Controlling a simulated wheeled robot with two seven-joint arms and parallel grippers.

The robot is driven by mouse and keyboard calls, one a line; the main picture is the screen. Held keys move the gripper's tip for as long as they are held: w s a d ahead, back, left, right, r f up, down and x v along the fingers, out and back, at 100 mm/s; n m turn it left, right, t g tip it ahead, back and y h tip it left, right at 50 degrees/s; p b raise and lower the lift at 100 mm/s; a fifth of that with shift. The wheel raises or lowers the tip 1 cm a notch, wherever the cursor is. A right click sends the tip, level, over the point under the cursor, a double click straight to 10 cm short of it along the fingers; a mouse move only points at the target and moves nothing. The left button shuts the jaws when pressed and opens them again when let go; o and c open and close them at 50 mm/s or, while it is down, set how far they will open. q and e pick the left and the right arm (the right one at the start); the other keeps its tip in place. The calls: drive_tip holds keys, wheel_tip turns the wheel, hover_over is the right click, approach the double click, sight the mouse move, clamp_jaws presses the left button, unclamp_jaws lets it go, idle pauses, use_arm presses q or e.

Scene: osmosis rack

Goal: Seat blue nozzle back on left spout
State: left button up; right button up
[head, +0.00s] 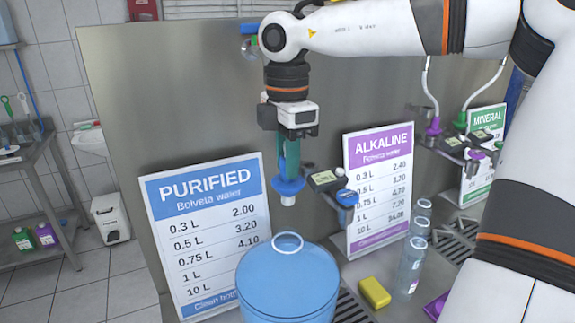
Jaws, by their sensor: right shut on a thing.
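My right gripper (289,165) hangs pointing down in the middle of the head view, in front of the steel panel. It is shut on the blue nozzle (289,186), which has a wide blue flange and a pale tip pointing down. The nozzle is roughly upright, above the big blue water bottle (288,285), and clear of its neck. The left spout cannot be made out; the gripper and arm cover part of that area. A blue-ringed holder (347,198) beside a small control box (324,180) is just right of the nozzle. My left gripper is not in view.
Purple (433,126) and green (460,119) nozzles hang on white tubes at the right. A yellow sponge (375,292) and clear bottles (410,265) stand on the counter. The purified price sign (205,225) is behind the blue bottle. My white arm blocks the right side.

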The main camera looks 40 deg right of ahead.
drive_tip(key=shift+r+p, duration=0.8)
drive_tip(key=shift+r, duration=0.65)
drive_tip(key=shift+w+d, duration=0.25)
drive_tip(key=shift+d, duration=0.05)
drive_tip(key=shift+w+d+p, duration=1.6)
drive_tip(key=shift+w+d, duration=0.9)
drive_tip(key=shift+d, duration=1.25)
drive_tip(key=shift+w+d+p, duration=1.6)
drive_tip(key=shift+w+d, duration=0.9)
drive_tip(key=shift+d, duration=1.25)
drive_tip(key=shift+w+d+p, duration=1.6)
drive_tip(key=shift+w+d, duration=0.9)
drive_tip(key=shift+d, duration=1.25)
drive_tip(key=shift+f, duration=0.1)
